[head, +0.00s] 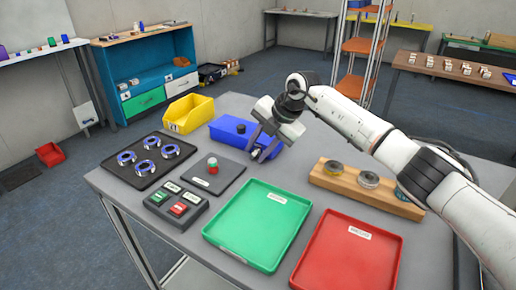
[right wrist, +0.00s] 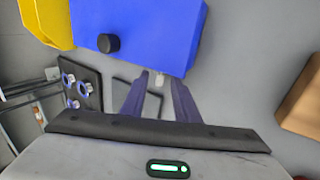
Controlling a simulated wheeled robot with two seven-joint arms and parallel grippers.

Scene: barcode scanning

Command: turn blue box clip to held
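The blue box (head: 222,138) stands near the back of the grey table, with a round black knob (head: 241,128) on it. In the right wrist view the blue box (right wrist: 165,30) fills the upper middle, and the black knob (right wrist: 108,43) is on its left part. I cannot tell whether this knob is the clip or how it is turned. My right gripper (head: 262,149) is open at the box's right front side, fingers pointing down. In the right wrist view its fingers (right wrist: 158,76) are apart, with a small pale patch between the tips. My left gripper is not in view.
A yellow bin (head: 188,113) stands left of the box. A black tray with several blue-and-white rings (head: 152,142), a dark pad with a red-green button (head: 213,165), a green tray (head: 260,225), a red tray (head: 348,255) and a wooden block with discs (head: 365,190) take up the table.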

